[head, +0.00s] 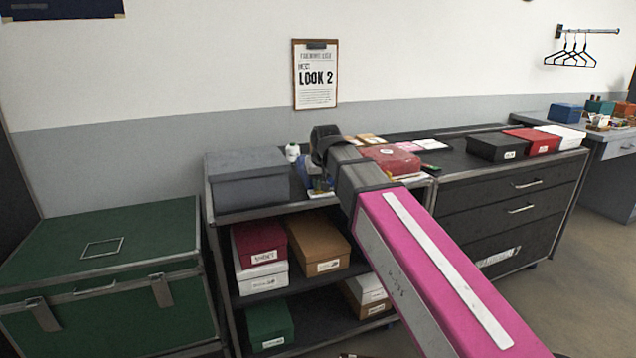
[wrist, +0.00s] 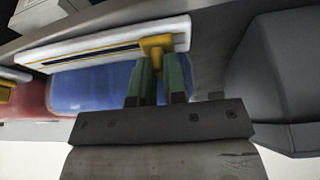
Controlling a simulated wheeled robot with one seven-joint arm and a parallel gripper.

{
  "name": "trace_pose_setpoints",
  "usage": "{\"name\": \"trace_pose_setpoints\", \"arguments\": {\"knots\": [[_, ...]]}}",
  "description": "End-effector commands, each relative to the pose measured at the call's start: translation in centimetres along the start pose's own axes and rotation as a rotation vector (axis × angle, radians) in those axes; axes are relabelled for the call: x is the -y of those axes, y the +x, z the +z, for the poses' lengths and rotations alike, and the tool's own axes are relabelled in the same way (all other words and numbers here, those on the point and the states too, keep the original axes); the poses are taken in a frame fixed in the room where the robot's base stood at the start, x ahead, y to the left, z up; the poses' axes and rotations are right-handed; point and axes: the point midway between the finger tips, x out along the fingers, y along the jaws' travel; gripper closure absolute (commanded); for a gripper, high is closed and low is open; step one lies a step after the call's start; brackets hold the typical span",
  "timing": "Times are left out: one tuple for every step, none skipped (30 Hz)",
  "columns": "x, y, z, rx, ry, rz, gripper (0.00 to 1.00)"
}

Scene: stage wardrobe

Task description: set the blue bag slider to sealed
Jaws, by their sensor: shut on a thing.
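In the wrist view the blue bag (wrist: 95,88) lies under a white rail (wrist: 85,50) with a dark and yellow line along it. Its yellow slider (wrist: 156,43) sits near the right end of the rail. My gripper (wrist: 160,72) has its green fingers closed around the slider's stem. In the head view my gripper (head: 324,150) is over the top of the open shelf unit and hides most of the blue bag (head: 317,186); the slider cannot be seen there.
A red bag (wrist: 28,100) with its own yellow slider (wrist: 5,90) is left in the wrist view. A grey box (head: 247,178) stands beside my gripper in the head view. A red item (head: 392,158) lies to the right. Dark drawers (head: 515,205) stand farther right.

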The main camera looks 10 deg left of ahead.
Motion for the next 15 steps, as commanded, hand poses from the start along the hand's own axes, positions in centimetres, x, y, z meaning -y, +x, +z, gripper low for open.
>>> {"name": "trace_pose_setpoints", "arguments": {"knots": [[-0.6, 0.0, 0.0, 0.0, 0.002, 0.001, 1.0], [-1.0, 0.0, 0.0, 0.0, 0.003, 0.001, 1.0], [-1.6, 0.0, 0.0, 0.0, 0.004, 0.001, 1.0], [-2.1, 0.0, 0.0, 0.0, 0.003, 0.002, 1.0], [-2.7, 0.0, 0.0, 0.0, 0.003, 0.002, 1.0], [-3.6, 0.0, 0.0, 0.0, 0.005, 0.003, 1.0], [-4.2, 0.0, 0.0, 0.0, 0.004, 0.003, 1.0], [-5.0, 0.0, 0.0, 0.0, 0.004, 0.003, 1.0], [-5.9, 0.0, 0.0, 0.0, 0.005, 0.002, 1.0], [-6.6, 0.0, 0.0, 0.0, 0.004, 0.002, 1.0], [-7.3, 0.0, 0.0, 0.0, 0.005, 0.002, 1.0], [-8.2, 0.0, 0.0, 0.0, 0.005, 0.002, 1.0], [-8.9, 0.0, 0.0, 0.0, 0.004, 0.002, 1.0], [-9.6, 0.0, 0.0, 0.001, 0.004, 0.003, 1.0], [-10.4, 0.0, 0.0, 0.001, 0.004, 0.002, 1.0]]}}
